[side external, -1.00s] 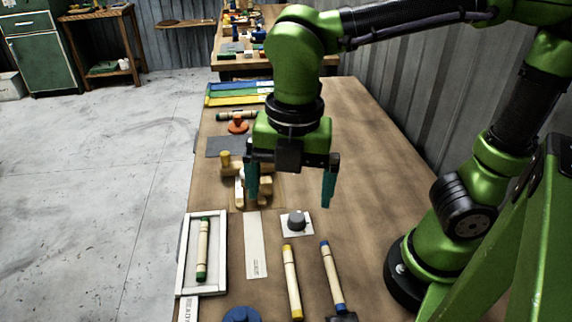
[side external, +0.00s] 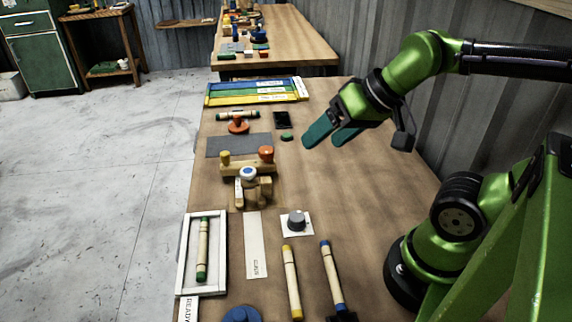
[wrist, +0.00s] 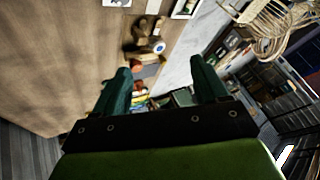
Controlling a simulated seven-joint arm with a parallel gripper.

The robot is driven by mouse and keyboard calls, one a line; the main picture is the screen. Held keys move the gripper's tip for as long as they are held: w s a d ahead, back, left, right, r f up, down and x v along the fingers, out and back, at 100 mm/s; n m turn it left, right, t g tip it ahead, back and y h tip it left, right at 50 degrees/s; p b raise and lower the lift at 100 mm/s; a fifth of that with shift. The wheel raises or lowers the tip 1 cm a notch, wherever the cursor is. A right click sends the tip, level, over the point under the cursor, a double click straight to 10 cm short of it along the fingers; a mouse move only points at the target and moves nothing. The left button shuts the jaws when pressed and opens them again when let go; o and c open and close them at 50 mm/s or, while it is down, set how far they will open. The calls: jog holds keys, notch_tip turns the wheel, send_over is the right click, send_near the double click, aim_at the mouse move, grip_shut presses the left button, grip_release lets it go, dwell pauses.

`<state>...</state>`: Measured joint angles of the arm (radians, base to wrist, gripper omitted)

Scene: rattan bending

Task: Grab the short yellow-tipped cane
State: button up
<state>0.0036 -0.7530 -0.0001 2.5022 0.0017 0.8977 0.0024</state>
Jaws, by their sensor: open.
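The yellow-tipped cane (side external: 291,280) is a pale stick with yellow ends. It lies on the table toward the front, left of a blue-tipped cane (side external: 332,277). My gripper (side external: 323,141) is open and empty, raised over the far part of the table with its teal fingers pointing left in the side view. It is well away from the yellow-tipped cane. In the wrist view, my gripper (wrist: 160,66) has its fingers spread with nothing between them. I cannot make out the yellow-tipped cane in the wrist view.
A white tray (side external: 184,253) holds a green-tipped cane (side external: 202,248). A wooden jig (side external: 249,172) with coloured knobs stands mid-table. A grey knob (side external: 297,222) sits on a white card. The table's right side is mostly clear.

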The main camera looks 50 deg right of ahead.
jog(key=c, duration=0.3)
jog(key=n+g+h, duration=0.1)
jog(key=n+g, duration=0.7)
jog(key=n, duration=2.3)
send_over(292, 277)
jog(key=w, duration=0.1)
notch_tip(292, 277, down, 19)
jog(key=shift+r, duration=0.1)
jog(key=shift+s+d+f, duration=0.1)
jog(key=shift+s+f, duration=0.15)
jog(key=shift+f, duration=1.1)
jog(key=shift+s+f, duration=0.2)
jog(key=shift+f, duration=1.15)
